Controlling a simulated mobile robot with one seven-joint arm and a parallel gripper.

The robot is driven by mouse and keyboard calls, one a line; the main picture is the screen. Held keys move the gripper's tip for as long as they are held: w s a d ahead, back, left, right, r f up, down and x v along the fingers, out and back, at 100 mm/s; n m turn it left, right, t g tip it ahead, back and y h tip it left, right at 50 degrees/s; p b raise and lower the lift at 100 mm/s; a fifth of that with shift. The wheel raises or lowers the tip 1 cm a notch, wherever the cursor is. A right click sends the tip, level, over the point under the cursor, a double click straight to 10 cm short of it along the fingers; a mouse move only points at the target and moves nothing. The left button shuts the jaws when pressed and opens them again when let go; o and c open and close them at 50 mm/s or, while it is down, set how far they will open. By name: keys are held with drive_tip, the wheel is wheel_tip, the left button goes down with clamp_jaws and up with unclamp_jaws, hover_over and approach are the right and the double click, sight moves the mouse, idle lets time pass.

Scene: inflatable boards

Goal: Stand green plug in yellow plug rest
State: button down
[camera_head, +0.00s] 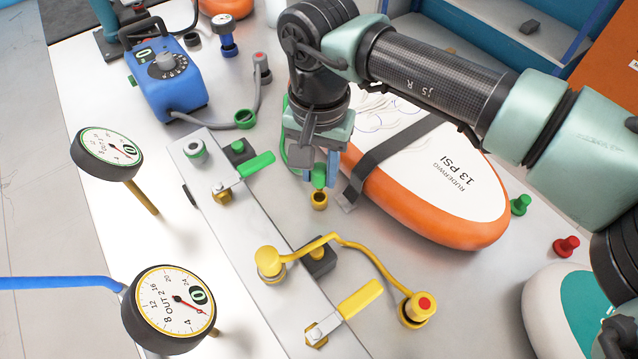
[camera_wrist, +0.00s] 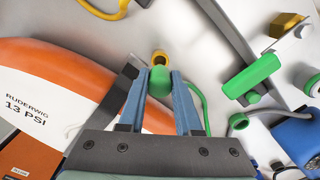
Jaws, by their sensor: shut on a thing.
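My gripper (camera_head: 320,172) points down beside the orange-edged board and is shut on the green plug (camera_head: 319,179). In the wrist view, the blue fingers of my gripper (camera_wrist: 160,74) hold the green plug (camera_wrist: 160,82) between them. The yellow plug rest (camera_head: 319,200) is a small yellow cup on the table, just below the plug in the head view. In the wrist view the yellow plug rest (camera_wrist: 159,57) shows just beyond the plug, partly covered by it. I cannot tell whether the plug touches the rest. A green tether (camera_wrist: 202,104) runs close beside the fingers.
The orange-edged board (camera_head: 440,190) with a dark strap lies right of the gripper. A metal rail (camera_head: 222,212) with a green-handled valve (camera_head: 255,164) and a yellow-handled valve (camera_head: 358,299) lies left. A yellow hose (camera_head: 345,241) crosses in front. A blue pump (camera_head: 165,80) stands behind left.

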sight(319, 191)
drive_tip(key=shift+f, duration=1.9)
drive_tip(key=shift+f+b, duration=0.25)
drive_tip(key=shift+b, duration=0.05)
drive_tip(key=c, duration=0.6)
unclamp_jaws()
drive_tip(key=shift+r, duration=0.1)
wheel_tip(319, 191, up, 12)
drive_tip(key=shift+r+p, duration=0.2)
drive_tip(key=shift+p, duration=0.3)
drive_tip(key=shift+s+f, duration=0.1)
